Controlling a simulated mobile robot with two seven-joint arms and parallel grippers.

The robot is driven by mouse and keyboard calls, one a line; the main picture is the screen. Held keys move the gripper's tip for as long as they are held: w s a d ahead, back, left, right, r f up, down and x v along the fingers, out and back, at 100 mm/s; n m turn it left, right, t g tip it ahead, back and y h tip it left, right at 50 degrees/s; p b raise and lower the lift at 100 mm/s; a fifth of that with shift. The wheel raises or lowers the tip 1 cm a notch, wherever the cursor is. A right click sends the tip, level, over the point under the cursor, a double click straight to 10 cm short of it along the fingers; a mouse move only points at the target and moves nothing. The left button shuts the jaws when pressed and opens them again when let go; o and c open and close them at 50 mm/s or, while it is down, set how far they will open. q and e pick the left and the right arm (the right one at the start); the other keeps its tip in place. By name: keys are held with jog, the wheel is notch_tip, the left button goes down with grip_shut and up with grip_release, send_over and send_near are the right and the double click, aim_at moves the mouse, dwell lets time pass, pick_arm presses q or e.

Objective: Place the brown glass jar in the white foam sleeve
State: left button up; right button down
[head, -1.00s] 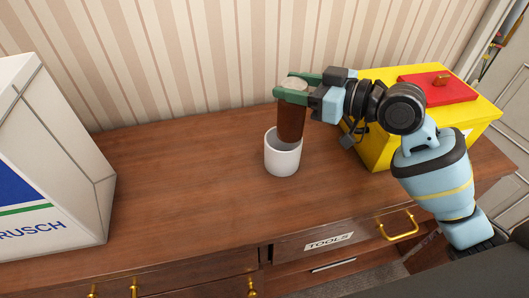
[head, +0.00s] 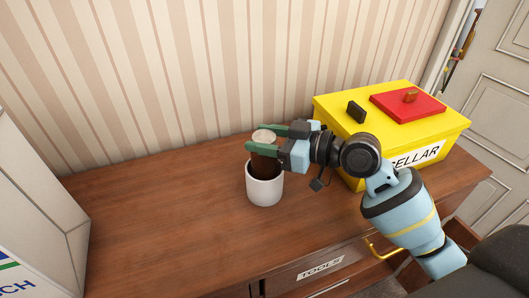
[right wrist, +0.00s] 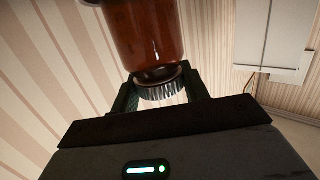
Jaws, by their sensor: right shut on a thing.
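The brown glass jar (head: 264,166) is upright with a pale lid, and its lower part is inside the mouth of the white foam sleeve (head: 265,191). My right gripper (head: 259,139) is shut on the jar near its lid, above the sleeve's rim. The sleeve stands upright on the wooden top. In the right wrist view the brown jar (right wrist: 148,35) shows with its ridged lid between the fingers. The jar's bottom is hidden in the sleeve. My left gripper is not in view.
A yellow box (head: 360,137) with a red panel (head: 407,104) stands right of the sleeve, behind my right arm. A large white box (head: 35,205) stands at the left. The wooden top (head: 160,200) between it and the sleeve is clear.

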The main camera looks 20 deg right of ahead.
jog(key=shift+f, duration=0.1)
notch_tip(320, 180, down, 3)
jog(key=shift+f, duration=0.2)
jog(key=shift+f+b, duration=0.15)
jog(key=shift+b, duration=0.15)
jog(key=c, duration=0.7)
grip_release()
